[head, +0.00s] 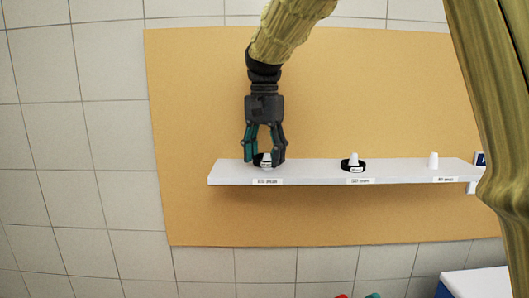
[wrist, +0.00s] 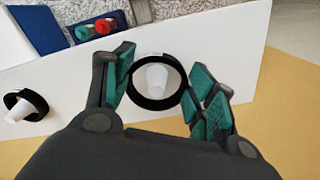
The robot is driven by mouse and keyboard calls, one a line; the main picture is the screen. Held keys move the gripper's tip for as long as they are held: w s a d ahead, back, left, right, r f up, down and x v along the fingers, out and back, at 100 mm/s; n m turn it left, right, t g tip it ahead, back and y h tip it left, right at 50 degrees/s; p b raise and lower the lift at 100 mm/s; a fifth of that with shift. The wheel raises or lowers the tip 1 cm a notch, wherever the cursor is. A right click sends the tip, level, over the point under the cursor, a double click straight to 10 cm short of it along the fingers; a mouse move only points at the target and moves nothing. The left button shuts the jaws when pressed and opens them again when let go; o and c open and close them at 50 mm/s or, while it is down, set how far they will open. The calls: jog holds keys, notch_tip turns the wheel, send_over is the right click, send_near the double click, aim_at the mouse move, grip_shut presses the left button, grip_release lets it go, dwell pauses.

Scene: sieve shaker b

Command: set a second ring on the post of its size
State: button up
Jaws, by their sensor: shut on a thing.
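My gripper (head: 265,158) points down at the left post (head: 267,157) of a white shelf (head: 310,175). Its fingers are shut on a black ring (wrist: 134,92), which surrounds the white left post (wrist: 157,80) in the wrist view. Whether this ring rests on the shelf or is held just above it, I cannot tell. A second black ring (head: 344,166) lies around the middle post (head: 353,158); it also shows at the left of the wrist view (wrist: 40,103). The right post (head: 433,160) is bare.
Small labels (head: 267,182) are on the shelf's front edge below the posts. A tan board (head: 200,100) is behind the shelf. A white and blue box (head: 475,284) is at the lower right. Red (wrist: 104,26) and green (wrist: 83,33) items lie at a blue surface (wrist: 50,30).

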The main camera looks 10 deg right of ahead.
jog(key=shift+f, duration=0.75)
jog(key=o, duration=0.8)
jog(key=shift+o, duration=0.2)
notch_tip(320, 180, up, 12)
dwell(0.4)
